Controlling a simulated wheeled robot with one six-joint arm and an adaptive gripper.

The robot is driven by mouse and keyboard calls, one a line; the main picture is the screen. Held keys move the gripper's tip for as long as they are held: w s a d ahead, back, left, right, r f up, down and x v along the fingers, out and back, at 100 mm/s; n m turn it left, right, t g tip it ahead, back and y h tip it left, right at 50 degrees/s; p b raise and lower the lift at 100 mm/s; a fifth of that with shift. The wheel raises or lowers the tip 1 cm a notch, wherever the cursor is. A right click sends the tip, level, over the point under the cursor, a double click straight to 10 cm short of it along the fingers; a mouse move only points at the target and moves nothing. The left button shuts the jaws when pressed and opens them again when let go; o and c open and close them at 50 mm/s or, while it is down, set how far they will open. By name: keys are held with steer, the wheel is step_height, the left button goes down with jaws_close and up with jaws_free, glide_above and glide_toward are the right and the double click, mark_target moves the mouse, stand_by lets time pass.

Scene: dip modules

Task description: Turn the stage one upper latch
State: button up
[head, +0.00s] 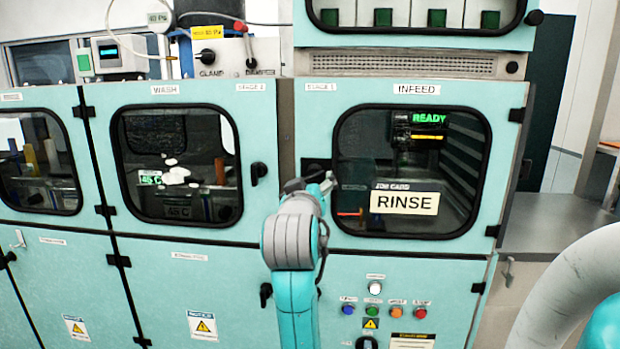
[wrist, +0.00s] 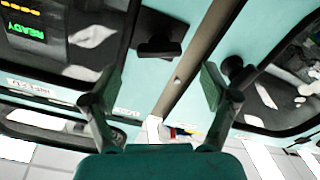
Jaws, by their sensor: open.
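The stage one upper latch is a black handle on a dark plate (wrist: 160,47) in the wrist view, on the teal frame beside the infeed window. Its bar lies roughly across that picture. In the head view the latch (head: 316,166) is a dark shape at the left edge of the infeed door, partly hidden by my arm. My gripper (wrist: 160,84) is open and empty. The latch lies beyond the fingertips, between their lines, with no visible contact. In the head view my gripper (head: 318,187) is in front of the door's left edge; its fingertips are unclear.
The infeed window (head: 405,172) carries a RINSE card (head: 404,202). The wash door has its own black latch (head: 259,173), also seen behind my right finger in the wrist view (wrist: 233,66). A lower panel holds several coloured buttons (head: 374,311). A grey post divides the two doors.

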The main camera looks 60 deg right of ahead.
mark_target(313, 178)
steer(key=x, duration=0.6)
steer(key=shift+d, duration=0.25)
